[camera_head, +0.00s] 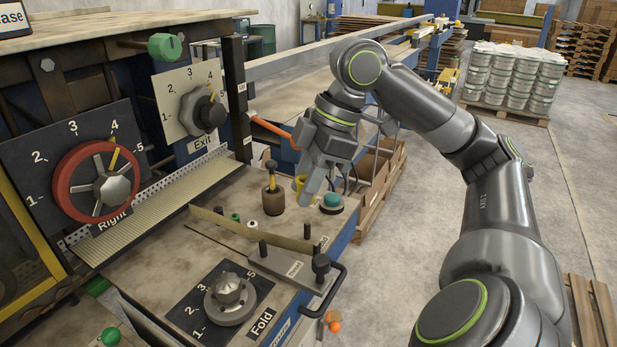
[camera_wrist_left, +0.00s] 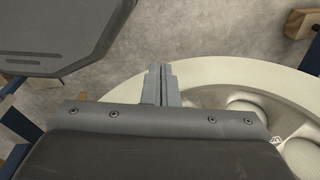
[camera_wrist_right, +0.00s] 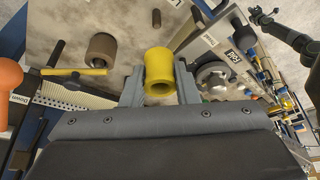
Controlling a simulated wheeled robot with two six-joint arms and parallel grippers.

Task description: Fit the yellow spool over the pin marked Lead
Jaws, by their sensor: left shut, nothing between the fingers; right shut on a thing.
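The yellow spool (camera_wrist_right: 158,70) is held between the fingers of my right gripper (camera_wrist_right: 160,88), its open end facing the right wrist camera. In the head view my right gripper (camera_head: 309,190) hangs above the bench near its far right edge, and only a sliver of yellow shows beside it. Dark upright pins stand on the bench, one at the plate's corner (camera_head: 262,249) and one by the long strip's end (camera_head: 307,231). Their labels are too small to tell which is Lead. My left gripper (camera_wrist_left: 161,85) is shut and empty, in the left wrist view only.
A brown cylinder (camera_head: 273,201) with a stem and a teal button (camera_head: 332,201) flank my right gripper. The Fold dial (camera_head: 230,292) and a black handle (camera_head: 335,290) are nearer.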

